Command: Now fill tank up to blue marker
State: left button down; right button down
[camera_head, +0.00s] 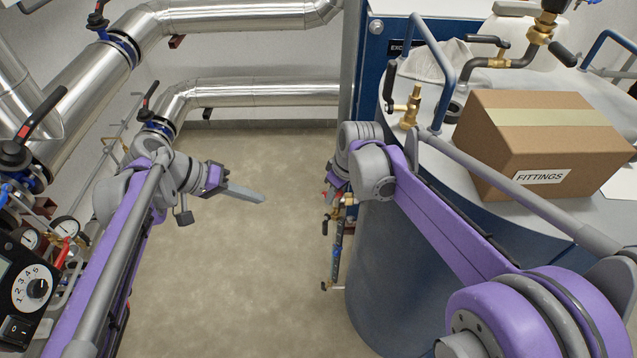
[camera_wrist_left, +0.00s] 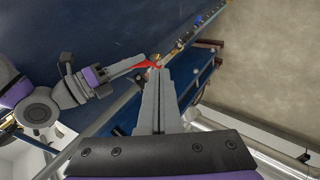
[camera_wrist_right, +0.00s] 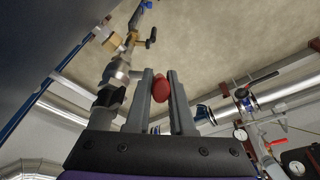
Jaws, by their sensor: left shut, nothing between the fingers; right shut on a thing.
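The blue tank (camera_head: 400,270) with a grey top stands at the right of the head view. My right gripper (camera_wrist_right: 161,80) is shut on a red handle (camera_wrist_right: 161,90). The left wrist view shows this red handle (camera_wrist_left: 150,63) at its fingertips. In the head view my right arm largely hides that grip.
A cardboard box labelled FITTINGS (camera_head: 545,145) and brass valve fittings (camera_head: 410,108) sit on the tank top. Silver pipes (camera_head: 250,93) run along the back wall. Gauges (camera_head: 66,228) and a dial panel (camera_head: 30,288) are at left. The floor (camera_head: 240,270) between is clear.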

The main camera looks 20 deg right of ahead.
jog(key=shift+s+f, duration=0.1)
pick_arm(q)
jog(key=w+d+r+m+g+h, duration=0.1)
jog(key=w+d+m+g+h, duration=0.2)
jog(key=w+d, duration=0.4)
jog(key=s+x, duration=0.1)
jog(key=x, duration=1)
jog(key=shift+s+a+f+t+h, duration=0.2)
jog(key=shift+f+t+h, duration=0.1)
jog(key=shift+f+h, duration=0.15)
